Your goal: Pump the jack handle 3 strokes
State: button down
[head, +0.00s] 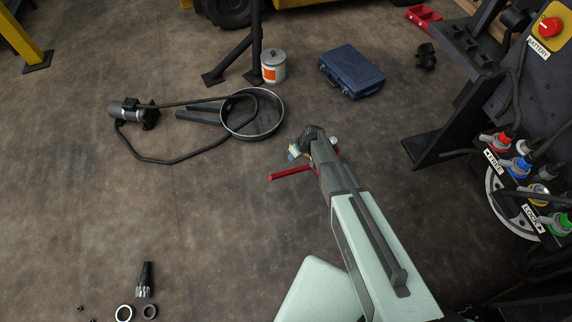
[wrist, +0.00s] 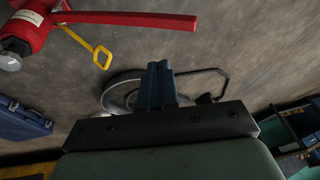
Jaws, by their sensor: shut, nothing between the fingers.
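The red jack (wrist: 28,32) shows at the upper left of the wrist view, cut off by the frame edge. Its red handle (wrist: 135,18) runs right from it across the top of that view. In the head view the handle (head: 291,173) sticks out left of my arm, which hides most of the jack. My gripper (wrist: 160,68) is shut and empty, its dark fingers together in the middle of the wrist view. The fingers appear below the handle in that picture, with a visible gap; they are not around it. A yellow hooked lever (wrist: 101,53) is beside the jack.
A drain pan (head: 252,115) with a hose and a small pump (head: 128,110) lies left of the jack. A blue case (head: 352,72) and a white can (head: 273,67) stand behind. A dark panel with coloured connectors (head: 515,160) is at right. Floor at left front is mostly clear.

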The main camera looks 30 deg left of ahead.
send_near(279, 174)
jog(key=f, duration=0.1)
jog(key=a+f, duration=0.1)
jog(key=f, duration=0.1)
jog(key=w+a+f, duration=0.1)
jog(key=shift+f, duration=0.2)
jog(key=shift+s+a+f, duration=0.25)
jog(key=shift+s+f, duration=0.25)
jog(key=shift+f, duration=0.2)
jog(key=shift+s+a+f, duration=0.1)
jog(key=shift+s+f, duration=0.15)
jog(key=shift+f, duration=0.05)
jog(key=s+a+f, duration=0.1)
jog(key=s+f, duration=0.2)
jog(key=f, duration=0.6)
jog(key=s+a+f+t, duration=0.1)
jog(key=s+f, duration=0.3)
jog(key=f, duration=0.6)
jog(key=shift+a+f+h, duration=0.15)
jog(key=shift+a+h, duration=0.15)
jog(key=shift+a, duration=0.4)
jog(key=shift+s, duration=0.1)
